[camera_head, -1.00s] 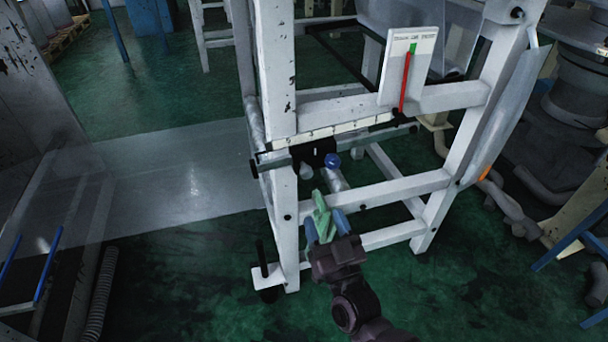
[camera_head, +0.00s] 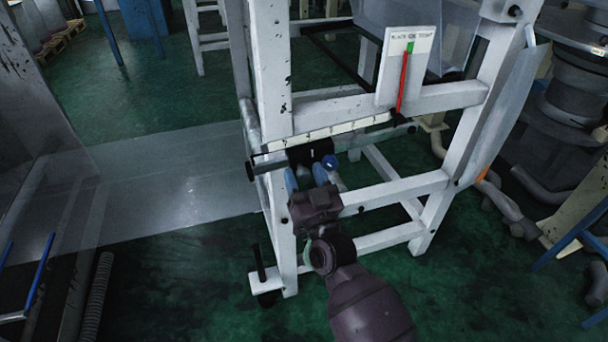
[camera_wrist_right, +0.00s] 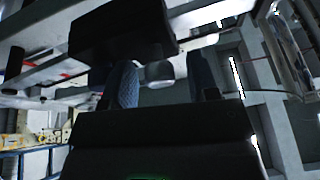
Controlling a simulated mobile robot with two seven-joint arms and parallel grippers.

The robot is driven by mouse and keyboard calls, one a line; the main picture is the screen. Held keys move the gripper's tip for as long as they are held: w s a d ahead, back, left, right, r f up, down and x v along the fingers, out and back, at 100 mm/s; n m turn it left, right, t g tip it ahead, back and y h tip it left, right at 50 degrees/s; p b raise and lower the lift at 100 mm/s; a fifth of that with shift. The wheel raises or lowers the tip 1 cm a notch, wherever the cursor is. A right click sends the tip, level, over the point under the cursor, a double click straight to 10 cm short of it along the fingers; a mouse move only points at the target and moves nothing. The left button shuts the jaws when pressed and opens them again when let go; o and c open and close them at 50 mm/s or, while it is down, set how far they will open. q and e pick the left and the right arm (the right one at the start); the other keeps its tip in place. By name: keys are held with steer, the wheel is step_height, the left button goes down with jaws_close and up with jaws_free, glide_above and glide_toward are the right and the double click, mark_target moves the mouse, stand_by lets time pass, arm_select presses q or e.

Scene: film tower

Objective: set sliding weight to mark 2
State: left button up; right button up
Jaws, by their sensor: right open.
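The sliding weight (camera_head: 312,151) is a black block with a small pale line on its face and a blue knob (camera_head: 329,162) at its right. It sits on a dark rail (camera_head: 272,160) across the white frame, left of the rail's middle. A pale scale strip (camera_head: 345,129) runs just above; its numbers are too small to read. My right gripper (camera_head: 306,176) is open just below the weight, its blue fingers pointing up toward it. In the wrist view, a black block (camera_wrist_right: 122,30), apparently the weight, is close beyond the fingers (camera_wrist_right: 162,82). Contact cannot be told. My left gripper is out of view.
A white gauge plate (camera_head: 408,64) with a red and green bar stands above the rail. Frame posts flank the rail, and a lower white crossbar (camera_head: 395,192) is close to my right wrist. A black handle (camera_head: 258,265) is at lower left. Green floor lies around.

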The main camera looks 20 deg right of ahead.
steer(key=shift+w, duration=0.1)
steer(key=shift+c, duration=0.4)
jaws_close()
steer(key=shift+d+r, duration=0.2)
steer(key=shift+d, duration=0.15)
steer(key=d+p, duration=0.2)
steer(key=d, duration=0.7)
steer(key=shift+w+d+r, duration=0.15)
steer(key=shift+d+r, duration=0.05)
